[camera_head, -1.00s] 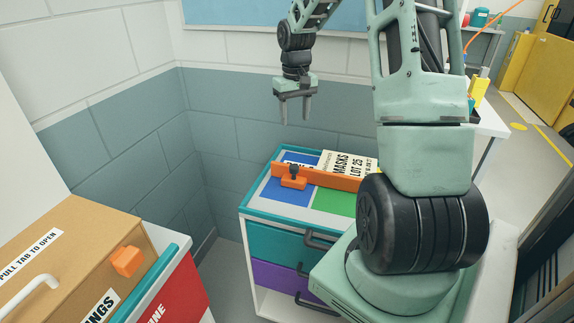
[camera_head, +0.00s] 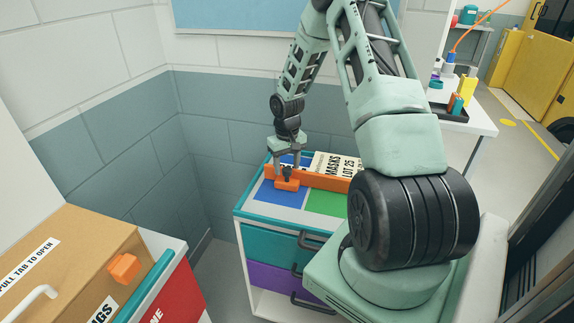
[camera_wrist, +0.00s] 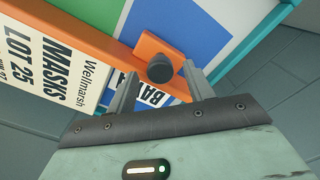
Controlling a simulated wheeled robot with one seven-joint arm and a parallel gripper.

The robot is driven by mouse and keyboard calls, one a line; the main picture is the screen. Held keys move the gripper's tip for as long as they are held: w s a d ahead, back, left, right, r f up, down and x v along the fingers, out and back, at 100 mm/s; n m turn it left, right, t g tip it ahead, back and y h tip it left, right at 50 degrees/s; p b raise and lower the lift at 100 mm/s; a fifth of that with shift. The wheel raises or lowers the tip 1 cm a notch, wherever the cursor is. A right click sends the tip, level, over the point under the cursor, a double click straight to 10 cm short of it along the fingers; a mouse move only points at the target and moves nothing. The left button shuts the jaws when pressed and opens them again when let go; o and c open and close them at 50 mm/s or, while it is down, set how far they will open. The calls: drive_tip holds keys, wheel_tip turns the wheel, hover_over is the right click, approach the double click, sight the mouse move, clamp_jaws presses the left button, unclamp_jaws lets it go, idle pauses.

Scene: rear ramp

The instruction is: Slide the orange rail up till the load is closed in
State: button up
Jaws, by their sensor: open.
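The orange rail (camera_head: 328,181) runs across the top of the drawer cabinet, and its left part carries an orange block with a dark knob (camera_head: 287,176). Behind the rail lies the load, a cream box marked MASKS LOT 25 (camera_head: 335,162), with another labelled item beside it, partly hidden. In the wrist view the rail (camera_wrist: 106,55) and knob (camera_wrist: 160,69) show near the fingertips, with the MASKS box (camera_wrist: 45,55) at left. My gripper (camera_head: 289,168) is open just over the knob; in the wrist view its fingers (camera_wrist: 158,85) stand either side of it, not visibly closed on it.
The cabinet top (camera_head: 262,211) has blue and green panels in front of the rail and teal edging. Walls stand behind and left. A brown box (camera_head: 75,250) with an orange block sits at lower left. A white table (camera_head: 470,118) with small items stands at right.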

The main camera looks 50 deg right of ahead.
drive_tip(key=shift+f, duration=0.4)
drive_tip(key=shift+c, duration=0.3)
clamp_jaws()
drive_tip(key=s+a, duration=0.1)
drive_tip(key=a, duration=0.3)
drive_tip(key=s+a+b, duration=0.1)
drive_tip(key=a, duration=0.1)
drive_tip(key=shift+s+a, duration=0.3)
drive_tip(key=shift+s, duration=0.05)
drive_tip(key=shift+o, duration=0.3)
unclamp_jaws()
drive_tip(key=shift+r, duration=0.1)
wheel_tip(320, 180, up, 17)
drive_tip(key=b, duration=0.1)
drive_tip(key=shift+r, duration=0.15)
